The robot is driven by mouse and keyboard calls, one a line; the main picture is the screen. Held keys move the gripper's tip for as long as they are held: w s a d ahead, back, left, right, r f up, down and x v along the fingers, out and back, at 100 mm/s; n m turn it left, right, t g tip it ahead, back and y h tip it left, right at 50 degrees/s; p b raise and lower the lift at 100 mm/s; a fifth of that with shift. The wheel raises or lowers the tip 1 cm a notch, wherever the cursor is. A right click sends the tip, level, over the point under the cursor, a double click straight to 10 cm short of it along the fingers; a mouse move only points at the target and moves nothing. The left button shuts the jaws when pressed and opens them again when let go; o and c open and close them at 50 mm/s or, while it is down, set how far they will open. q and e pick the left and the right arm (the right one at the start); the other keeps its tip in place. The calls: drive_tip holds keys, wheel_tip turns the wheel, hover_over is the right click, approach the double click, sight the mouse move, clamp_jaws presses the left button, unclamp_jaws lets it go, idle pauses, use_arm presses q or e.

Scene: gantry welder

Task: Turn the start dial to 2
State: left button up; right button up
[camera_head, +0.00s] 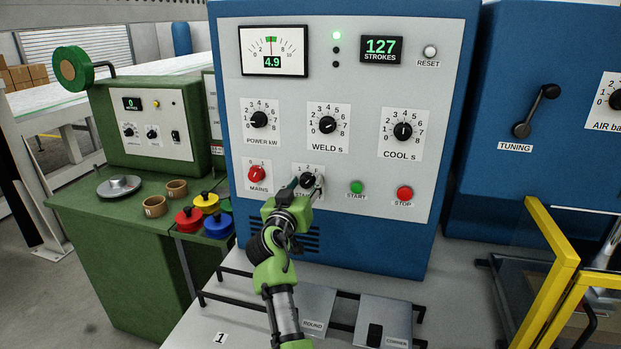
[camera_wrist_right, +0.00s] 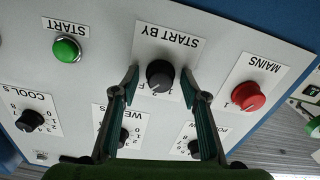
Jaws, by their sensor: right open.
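The start dial (camera_head: 308,180) is a black knob on a white plate, low on the grey panel of the blue cabinet. In the right wrist view, turned upside down, the same knob (camera_wrist_right: 160,74) sits under the label START BY. My right gripper (camera_head: 303,183) is at the dial, covering part of its plate. Its two fingers (camera_wrist_right: 161,76) are open, one on each side of the knob; I cannot tell whether they touch it. The marks 1 and 2 show on the plate, but the pointer's setting is unclear. My left gripper is not in view.
The red MAINS knob (camera_head: 257,174) is close on the left. The green START button (camera_head: 357,187) and red STOP button (camera_head: 404,193) are on the right. POWER (camera_head: 259,120), WELD (camera_head: 327,125) and COOL (camera_head: 403,131) dials are above. A low shelf (camera_head: 250,318) lies below.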

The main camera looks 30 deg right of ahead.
drive_tip(key=shift+a+r, duration=0.2)
drive_tip(key=shift+a, duration=0.05)
drive_tip(key=shift+c, duration=0.7)
drive_tip(key=shift+s, duration=0.1)
drive_tip(key=c, duration=1)
drive_tip(key=shift+o, duration=0.2)
drive_tip(key=shift+n, duration=0.4)
drive_tip(key=n, duration=0.3)
drive_tip(key=shift+n, duration=2.1)
